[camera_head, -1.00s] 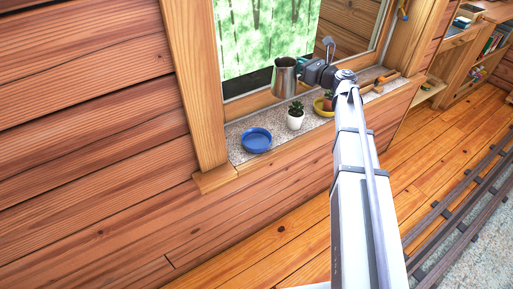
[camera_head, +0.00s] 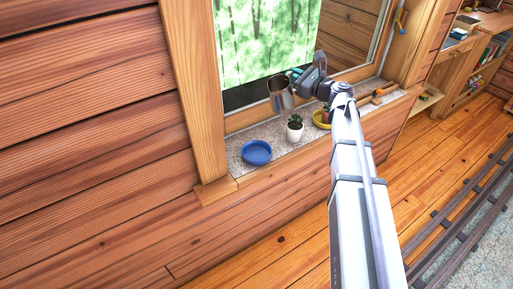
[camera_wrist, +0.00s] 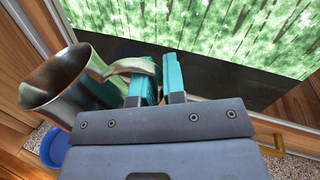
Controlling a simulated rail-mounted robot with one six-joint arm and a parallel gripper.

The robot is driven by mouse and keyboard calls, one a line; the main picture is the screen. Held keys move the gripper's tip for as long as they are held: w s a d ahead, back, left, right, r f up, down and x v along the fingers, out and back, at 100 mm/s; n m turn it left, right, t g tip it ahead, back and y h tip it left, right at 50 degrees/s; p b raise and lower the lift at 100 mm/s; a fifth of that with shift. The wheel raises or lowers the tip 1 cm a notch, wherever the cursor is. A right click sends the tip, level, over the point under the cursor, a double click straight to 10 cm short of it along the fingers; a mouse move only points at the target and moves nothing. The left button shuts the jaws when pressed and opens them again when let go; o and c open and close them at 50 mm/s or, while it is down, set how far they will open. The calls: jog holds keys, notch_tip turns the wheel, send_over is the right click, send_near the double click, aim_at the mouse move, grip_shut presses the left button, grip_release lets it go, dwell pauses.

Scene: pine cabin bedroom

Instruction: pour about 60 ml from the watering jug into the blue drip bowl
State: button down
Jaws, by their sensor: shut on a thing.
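The watering jug (camera_head: 281,94) is a grey metal jug, held in the air above the window sill. It also shows in the wrist view (camera_wrist: 62,82), with its open mouth toward the upper left; its contents cannot be seen. My gripper (camera_head: 294,74), with teal fingers, is shut on the jug's handle; the fingers also show in the wrist view (camera_wrist: 158,82). The blue drip bowl (camera_head: 257,153) sits on the sill, below and left of the jug. In the wrist view its blue rim (camera_wrist: 54,148) is partly hidden behind the jug.
A small plant in a white pot (camera_head: 294,128) stands on the sill right of the bowl. A second pot on a yellow saucer (camera_head: 320,119) is partly hidden by my arm. An orange-handled tool (camera_head: 383,90) lies farther right. The window frame (camera_head: 197,100) rises left of the bowl.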

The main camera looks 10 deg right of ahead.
aim_at(287, 75)
jog(key=s+a+r+n+p, duration=0.1)
jog(key=s+a+r+n, duration=0.1)
jog(key=n, duration=0.1)
jog(key=shift+s+a+r+p, duration=0.15)
jog(key=shift+s+a+p, duration=0.2)
jog(key=shift+p, duration=0.05)
jog(key=shift+s+a+r+n, duration=0.15)
jog(key=shift+s+a+n, duration=0.1)
jog(key=shift+n, duration=0.35)
jog(key=shift+s+a+r+n, duration=0.15)
jog(key=shift+a+n, duration=0.05)
jog(key=shift+n, duration=0.4)
jog(key=shift+s+a+r+n+p, duration=0.15)
jog(key=shift+s+a+n, duration=0.25)
jog(key=shift+n, duration=0.5)
jog(key=shift+s+a+f+n+p, duration=0.1)
jog(key=shift+s+a+n+p, duration=0.2)
jog(key=shift+n, duration=0.6)
jog(key=shift+s+a+f+n+y+b, duration=0.3)
jog(key=shift+s+a+n+b, duration=0.2)
jog(key=shift+n, duration=0.4)
jog(key=shift+s+a, duration=0.2)
jog(key=shift+a, duration=0.1)
jog(key=shift+w+f+n, duration=0.1)
jog(key=shift+w+n, duration=0.05)
jog(key=shift+n, duration=0.35)
jog(key=shift+s+a+f+n, duration=0.1)
jog(key=shift+s+a+n, duration=0.1)
jog(key=shift+n, duration=0.2)
